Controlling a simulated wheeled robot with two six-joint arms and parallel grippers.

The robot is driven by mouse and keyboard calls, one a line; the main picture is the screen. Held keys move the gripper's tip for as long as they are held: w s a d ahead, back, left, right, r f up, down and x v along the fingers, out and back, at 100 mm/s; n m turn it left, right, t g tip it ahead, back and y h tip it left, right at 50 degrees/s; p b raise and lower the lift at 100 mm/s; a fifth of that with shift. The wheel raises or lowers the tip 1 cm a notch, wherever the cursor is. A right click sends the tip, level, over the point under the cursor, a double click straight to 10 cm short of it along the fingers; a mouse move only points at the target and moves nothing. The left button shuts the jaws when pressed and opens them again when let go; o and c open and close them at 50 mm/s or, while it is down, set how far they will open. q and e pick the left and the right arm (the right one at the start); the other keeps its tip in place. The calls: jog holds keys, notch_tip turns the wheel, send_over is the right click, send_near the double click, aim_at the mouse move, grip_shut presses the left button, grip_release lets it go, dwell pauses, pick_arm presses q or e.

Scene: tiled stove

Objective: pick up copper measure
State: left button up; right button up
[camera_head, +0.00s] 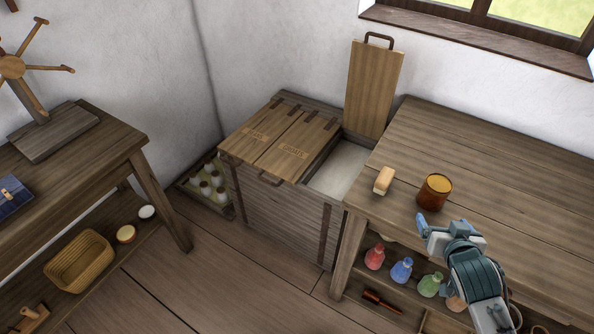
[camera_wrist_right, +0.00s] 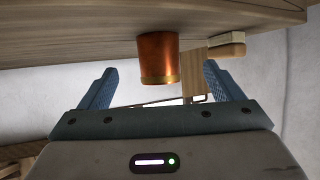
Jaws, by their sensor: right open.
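The copper measure (camera_head: 434,192) is a reddish-brown cup with a brass-coloured rim. It stands upright on the wooden table (camera_head: 510,190), near its front left edge. My right gripper (camera_head: 436,225) is open and empty, just in front of the measure on the near side. In the right wrist view, which is turned upside down, the measure (camera_wrist_right: 158,60) shows between the two blue fingers (camera_wrist_right: 157,84), beyond them. I cannot tell the exact gap. My left gripper is not in view.
A small pale block (camera_head: 384,180) lies left of the measure. Left of the table stands a wooden chest (camera_head: 275,215), one lid (camera_head: 374,90) raised. Coloured flasks (camera_head: 402,270) stand on the shelf below the tabletop. The tabletop right of the measure is clear.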

aim_at(437, 201)
jog(key=shift+w+d+r+t, duration=0.2)
jog(key=shift+w+r, duration=0.15)
jog(key=shift+w, duration=0.15)
jog(key=shift+w+d+r+t, duration=0.1)
jog(key=shift+w+r+t, duration=0.1)
jog(key=shift+w+r, duration=0.25)
jog(key=x, duration=0.5)
jog(key=shift+w+f+p, duration=0.15)
jog(key=shift+w+p, duration=0.1)
jog(key=shift+p, duration=0.1)
jog(key=x, duration=0.2)
jog(key=p+x, duration=0.1)
jog(key=x, duration=0.1)
jog(key=shift+d+f, duration=0.2)
jog(key=shift+f, duration=0.15)
jog(key=shift+w+f, duration=0.25)
jog(key=shift+w, duration=0.15)
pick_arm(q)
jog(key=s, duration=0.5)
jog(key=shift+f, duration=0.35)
pick_arm(e)
jog(key=c, duration=1.2)
jog(key=shift+r, duration=0.1)
